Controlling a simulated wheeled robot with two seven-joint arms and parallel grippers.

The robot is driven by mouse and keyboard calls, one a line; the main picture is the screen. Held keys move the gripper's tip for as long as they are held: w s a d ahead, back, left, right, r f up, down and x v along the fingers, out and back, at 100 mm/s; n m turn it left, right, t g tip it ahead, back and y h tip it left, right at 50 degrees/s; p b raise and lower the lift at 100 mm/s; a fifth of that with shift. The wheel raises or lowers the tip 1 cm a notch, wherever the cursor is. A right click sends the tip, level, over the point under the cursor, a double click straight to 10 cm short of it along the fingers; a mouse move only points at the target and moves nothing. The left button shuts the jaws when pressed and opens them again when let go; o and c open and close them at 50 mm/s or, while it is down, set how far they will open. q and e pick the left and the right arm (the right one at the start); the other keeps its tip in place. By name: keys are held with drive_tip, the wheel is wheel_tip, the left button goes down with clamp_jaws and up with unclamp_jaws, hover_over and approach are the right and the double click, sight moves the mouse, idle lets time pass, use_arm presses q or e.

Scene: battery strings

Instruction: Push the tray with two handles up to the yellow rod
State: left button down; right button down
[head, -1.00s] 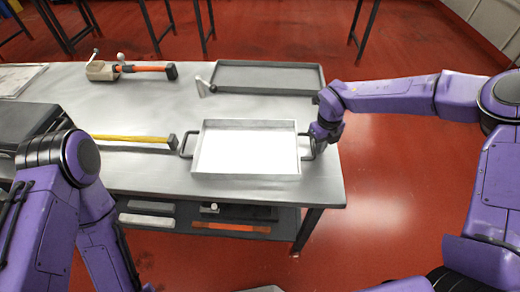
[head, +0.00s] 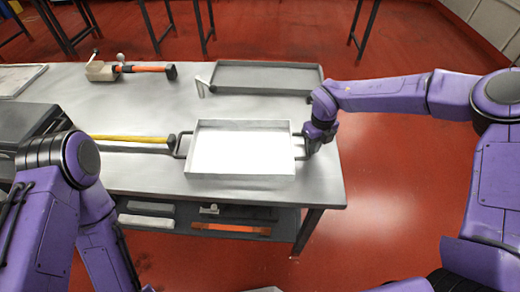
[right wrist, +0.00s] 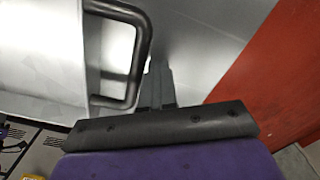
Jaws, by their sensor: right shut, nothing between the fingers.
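The white tray with two dark handles (head: 190,165) lies flat on the metal table. Its left handle (head: 179,147) is at the dark end block of the yellow rod (head: 130,138); I cannot tell whether they touch. My right gripper (head: 306,152) is shut and empty at the tray's right handle. In the right wrist view the shut fingers (right wrist: 157,85) are right beside the dark handle (right wrist: 142,55), with the tray (right wrist: 40,50) beyond it. My left gripper is out of view; only its purple arm shows.
A grey tray (head: 265,91) lies behind the white one, with a small upright peg beside it. An orange rod (head: 148,69) with a beige block is at the back left. The table's right edge is close to my right gripper.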

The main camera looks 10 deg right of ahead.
drive_tip(key=shift+a+f, duration=0.1)
drive_tip(key=shift+a, duration=0.1)
drive_tip(key=shift+d+p, duration=0.3)
drive_tip(key=shift+d, duration=0.05)
drive_tip(key=shift+s+d, duration=0.2)
drive_tip(key=shift+d, duration=0.45)
wheel_tip(320, 180, up, 8)
drive_tip(key=p, duration=0.7)
